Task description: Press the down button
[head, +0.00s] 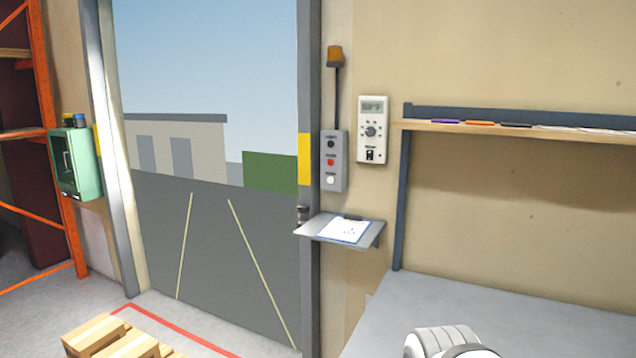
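A grey control box (343,163) is fixed to the wall just right of the door frame. It carries a column of three buttons: a dark top button (331,143), a red middle button (331,162) and a white bottom button (331,180). Their labels are too small to read, so I cannot tell by text which is the down button. Nothing touches or covers the box. A white rounded part of my arm shows at the bottom edge, well below and right of the box. My gripper is not in view.
A small shelf with a clipboard (344,230) juts out below the box. A white thermostat-like panel (374,130) hangs to its right, an amber beacon (335,56) above. A grey table (400,300) stands below a wall shelf (520,128). Pallet (95,335) and open doorway lie left.

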